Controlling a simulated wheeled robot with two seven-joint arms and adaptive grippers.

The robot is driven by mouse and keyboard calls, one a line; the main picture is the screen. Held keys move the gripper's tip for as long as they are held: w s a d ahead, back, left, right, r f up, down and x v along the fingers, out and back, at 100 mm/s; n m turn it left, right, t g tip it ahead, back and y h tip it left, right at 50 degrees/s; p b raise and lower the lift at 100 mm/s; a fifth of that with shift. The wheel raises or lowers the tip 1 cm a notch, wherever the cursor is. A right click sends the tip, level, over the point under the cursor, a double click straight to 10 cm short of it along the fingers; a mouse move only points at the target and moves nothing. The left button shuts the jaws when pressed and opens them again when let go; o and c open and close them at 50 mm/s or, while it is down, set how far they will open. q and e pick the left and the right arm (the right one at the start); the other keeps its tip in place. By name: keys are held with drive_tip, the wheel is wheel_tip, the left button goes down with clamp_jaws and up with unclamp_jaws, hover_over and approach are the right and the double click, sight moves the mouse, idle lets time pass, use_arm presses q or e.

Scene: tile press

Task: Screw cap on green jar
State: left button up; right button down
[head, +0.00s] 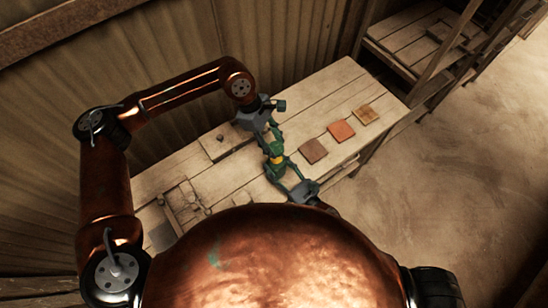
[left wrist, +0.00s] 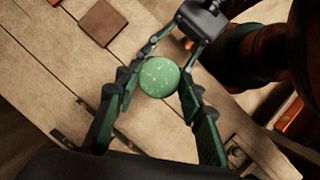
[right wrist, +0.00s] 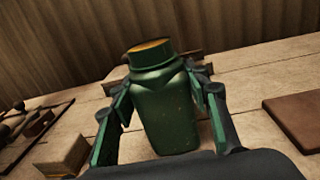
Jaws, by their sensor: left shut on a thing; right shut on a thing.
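The green jar (right wrist: 165,115) stands upright between the fingers of my right gripper (right wrist: 162,102), which is shut on it. Its neck is bare in the right wrist view, with an orange-yellow top face. The round green speckled cap (left wrist: 159,77) is between the fingertips of my left gripper (left wrist: 155,86), which is shut on it. In the left wrist view the cap covers the jar from above. In the head view both grippers meet near the table's middle. The cap is apart from the jar; the exact gap is unclear.
Three square tiles (head: 341,131) lie in a row on the wooden table (head: 240,175), right of the grippers. A wooden board with a knob (head: 220,139) lies to the left. More wooden pieces (head: 183,200) are at the near left. A corrugated wall (head: 170,45) stands behind.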

sight(277, 160)
use_arm(q)
drive_tip(key=shift+f, duration=2)
drive_tip(key=shift+f, duration=0.1)
drive_tip(key=shift+f, duration=0.8)
drive_tip(key=shift+f, duration=0.6)
